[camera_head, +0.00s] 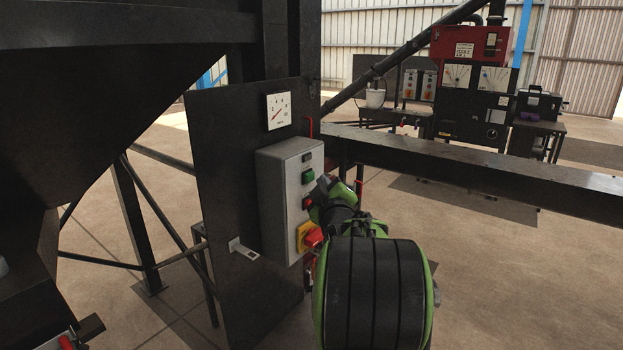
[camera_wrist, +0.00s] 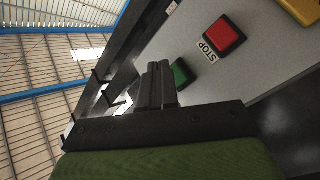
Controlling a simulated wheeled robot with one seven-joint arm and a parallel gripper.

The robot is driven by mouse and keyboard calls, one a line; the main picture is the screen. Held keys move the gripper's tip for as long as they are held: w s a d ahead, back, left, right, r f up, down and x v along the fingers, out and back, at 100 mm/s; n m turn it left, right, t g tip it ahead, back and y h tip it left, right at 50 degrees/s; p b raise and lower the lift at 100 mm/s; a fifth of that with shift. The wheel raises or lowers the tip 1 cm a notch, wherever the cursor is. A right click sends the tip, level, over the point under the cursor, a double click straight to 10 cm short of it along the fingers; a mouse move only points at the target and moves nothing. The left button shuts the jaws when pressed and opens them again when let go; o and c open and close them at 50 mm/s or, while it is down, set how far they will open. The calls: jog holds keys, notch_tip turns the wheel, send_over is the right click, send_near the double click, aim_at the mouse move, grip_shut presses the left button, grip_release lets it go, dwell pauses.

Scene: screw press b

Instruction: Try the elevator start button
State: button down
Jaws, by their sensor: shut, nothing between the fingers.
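A grey control box (camera_head: 285,200) is mounted on a dark upright panel. On its face a green button (camera_head: 308,176) sits above a red button (camera_head: 306,203). In the wrist view the green button (camera_wrist: 181,74) is partly hidden behind my fingers, and the red button (camera_wrist: 224,37) has a STOP label (camera_wrist: 208,51) beside it. My gripper (camera_head: 325,183) is in front of the box, just right of the green button. In the wrist view my gripper (camera_wrist: 158,68) is shut and empty, its tips beside the green button. I cannot tell whether they touch it.
A red and yellow rotary switch (camera_head: 309,238) is low on the box. A dial gauge (camera_head: 278,110) is above it. A metal bracket (camera_head: 243,248) sticks out at lower left. A dark beam (camera_head: 480,170) runs to the right. Bare floor (camera_head: 500,270) lies beneath.

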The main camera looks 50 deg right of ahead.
jog(key=shift+w, duration=0.15)
jog(key=shift+w, duration=0.3)
jog(key=shift+w+a+b, duration=0.1)
jog(key=shift+w+b, duration=0.2)
jog(key=shift+w, duration=0.15)
dwell(0.7)
jog(key=shift+s, duration=0.1)
jog(key=shift+s+b, duration=0.8)
jog(key=shift+b, duration=0.05)
jog(key=s+b, duration=0.2)
jog(key=s, duration=0.1)
jog(key=s+b, duration=0.2)
jog(key=shift+d, duration=0.3)
